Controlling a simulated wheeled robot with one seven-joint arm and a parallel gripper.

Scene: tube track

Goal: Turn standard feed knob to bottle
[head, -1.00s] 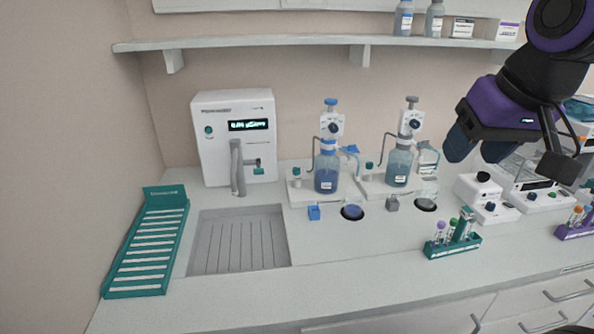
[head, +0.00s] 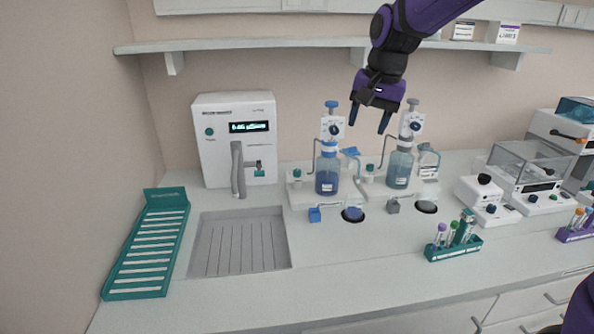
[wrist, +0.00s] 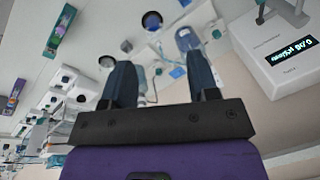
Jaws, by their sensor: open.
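Two bottle-top dispensers stand side by side: the left one has a dark blue bottle (head: 327,178), the right one a paler blue-grey bottle (head: 399,168). Each white head carries a dark round knob, the left knob (head: 334,129) and the right knob (head: 416,127). Teal-topped knobs (head: 297,173) (head: 369,169) stand on the left of each base. I cannot tell which knob is the standard feed knob. My gripper (head: 368,126) is open and empty, fingers down, in front of the wall between the two dispenser heads. It also shows in the wrist view (wrist: 161,72).
A white water unit (head: 235,140) with a lit display stands left, behind a sunken sink (head: 239,258). A teal rack (head: 148,250) lies at the far left. A tube rack (head: 453,250) stands front right. A shelf (head: 270,43) runs above. The front counter is mostly clear.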

